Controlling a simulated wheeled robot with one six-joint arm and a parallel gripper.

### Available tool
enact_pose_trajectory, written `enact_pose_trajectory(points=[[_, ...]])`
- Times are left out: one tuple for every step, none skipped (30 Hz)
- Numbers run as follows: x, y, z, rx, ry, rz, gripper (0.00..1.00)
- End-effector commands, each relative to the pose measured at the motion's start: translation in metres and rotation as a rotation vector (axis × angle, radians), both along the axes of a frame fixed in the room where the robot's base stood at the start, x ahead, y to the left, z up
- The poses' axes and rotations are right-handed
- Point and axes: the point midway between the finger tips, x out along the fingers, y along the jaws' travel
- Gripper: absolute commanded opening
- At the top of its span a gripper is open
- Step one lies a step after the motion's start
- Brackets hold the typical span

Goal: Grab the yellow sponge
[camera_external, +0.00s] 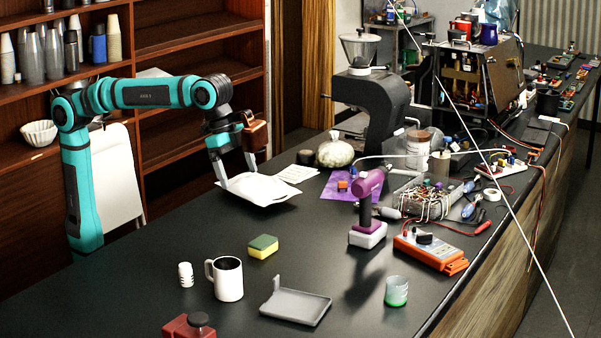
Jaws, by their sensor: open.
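The yellow sponge (263,247) with a green top lies flat on the black counter, left of the middle. My gripper (238,182) is open and points down over a white packet or cloth (258,189), farther back on the counter than the sponge. The sponge is clear of my gripper, toward the near side. I cannot tell whether the fingertips touch the white packet.
A white mug (226,279), a small white shaker (185,275) and a grey tray (296,306) stand near the sponge. A purple drill (367,205) and an orange meter (430,252) stand to the right. Bare counter (190,238) lies left of the sponge.

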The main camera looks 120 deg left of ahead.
Motion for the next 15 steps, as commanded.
enact_pose_trajectory(points=[[0.012,0.004,-0.004,-0.002,0.039,0.001,0.94],[0.017,0.006,-0.005,-0.005,0.063,0.0,0.94],[0.024,0.008,-0.007,-0.007,0.096,0.0,0.94],[0.028,0.01,-0.009,-0.01,0.12,-0.001,0.94],[0.033,0.012,-0.01,-0.012,0.144,-0.001,0.94],[0.039,0.014,-0.012,-0.014,0.174,-0.002,0.94],[0.043,0.016,-0.014,-0.017,0.195,-0.002,0.94],[0.047,0.017,-0.015,-0.019,0.215,-0.002,0.94],[0.052,0.019,-0.017,-0.022,0.24,-0.003,0.94],[0.055,0.021,-0.018,-0.024,0.257,-0.003,0.94],[0.058,0.022,-0.019,-0.026,0.272,-0.003,0.94],[0.06,0.023,-0.02,-0.027,0.289,-0.003,0.94],[0.062,0.024,-0.021,-0.029,0.299,-0.004,0.94],[0.064,0.025,-0.022,-0.03,0.309,-0.004,0.94],[0.065,0.025,-0.022,-0.032,0.318,-0.004,0.94]])
